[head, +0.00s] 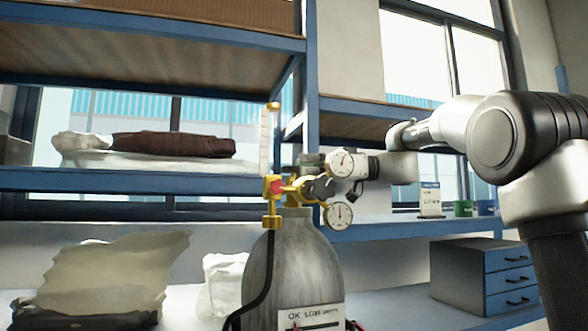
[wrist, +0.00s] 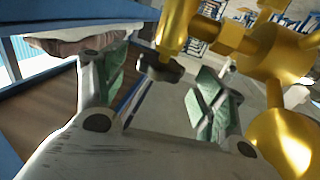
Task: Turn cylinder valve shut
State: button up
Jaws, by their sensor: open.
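The grey gas cylinder (head: 290,265) stands upright in the head view, with a brass valve and regulator assembly (head: 272,190) on top. Two round white gauges, an upper one (head: 341,163) and a lower one (head: 339,214), sit at its right. My gripper (head: 308,160) reaches in from the right, beside the brass fittings and partly hidden by the upper gauge. In the wrist view, my gripper (wrist: 160,80) is open, its green-padded fingers apart. A dark knob (wrist: 160,67) on a brass stem shows between them; I cannot tell whether they touch it. Large brass parts (wrist: 275,60) lie close on the right.
A blue shelf rack (head: 130,180) holding wrapped bundles stands behind at left. A black hose (head: 265,275) runs down the cylinder. A clear flow tube (head: 268,140) rises above the fittings.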

jog(key=d, duration=0.8)
jog(key=shift+d, duration=0.3)
jog(key=w+d+f+m+t+h, duration=0.3)
jog(key=w+f+m, duration=0.1)
jog(key=f+m, duration=0.6)
jog(key=s+d+f+m+h, duration=0.2)
jog(key=s+f+m+h, duration=0.1)
jog(key=f, duration=0.3)
jog(key=s+d+f+m+h, duration=0.2)
jog(key=s+d+f+m, duration=0.1)
jog(key=f, duration=0.3)
jog(key=s+d+f+h, duration=0.3)
jog(key=s+f, duration=0.1)
jog(key=s, duration=0.4)
jog(key=s+d+f+m+h, duration=0.1)
jog(key=s+d+f+h, duration=0.2)
jog(key=s, duration=0.6)
jog(key=s+d+f+t+h, duration=0.1)
jog(key=s+d+f+h, duration=0.3)
jog(key=s+f, duration=0.2)
jog(key=shift+s+f+m, duration=0.35)
jog(key=shift+s+m, duration=0.05)
jog(key=shift+s, duration=0.8)
